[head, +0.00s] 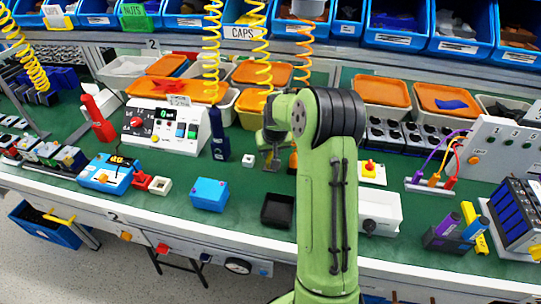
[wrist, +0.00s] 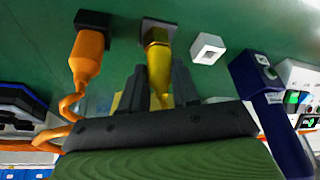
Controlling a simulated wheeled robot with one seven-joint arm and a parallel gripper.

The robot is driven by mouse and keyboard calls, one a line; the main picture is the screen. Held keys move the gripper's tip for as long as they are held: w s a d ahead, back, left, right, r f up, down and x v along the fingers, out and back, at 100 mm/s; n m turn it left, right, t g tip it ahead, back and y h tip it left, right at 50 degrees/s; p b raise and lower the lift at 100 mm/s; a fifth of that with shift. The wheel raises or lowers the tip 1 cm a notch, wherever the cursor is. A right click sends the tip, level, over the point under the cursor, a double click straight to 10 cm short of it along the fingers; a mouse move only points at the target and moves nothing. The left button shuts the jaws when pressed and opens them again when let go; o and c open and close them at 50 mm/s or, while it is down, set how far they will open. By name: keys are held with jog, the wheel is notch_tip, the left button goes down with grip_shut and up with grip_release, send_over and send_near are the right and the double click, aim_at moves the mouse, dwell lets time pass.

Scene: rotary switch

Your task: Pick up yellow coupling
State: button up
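The yellow coupling (wrist: 158,62) stands in a dark square base in the wrist view, with its yellow lead running down between my fingers. My gripper (wrist: 157,88) is open, one dark finger on each side of the yellow, with visible gaps. In the head view my gripper (head: 271,163) points down at the bench, and I cannot make out the yellow coupling there, as the arm covers that spot.
An orange coupling (wrist: 88,55) in its own dark base stands left of the yellow one in the wrist view. A white square block (wrist: 207,48) and a dark blue upright tool (wrist: 258,92) are close on the right. A black tray (head: 277,211) lies nearer the bench's front.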

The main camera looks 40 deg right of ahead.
grip_shut()
jog(key=shift+r, duration=0.1)
notch_tip(320, 180, up, 10)
jog(key=p, duration=0.3)
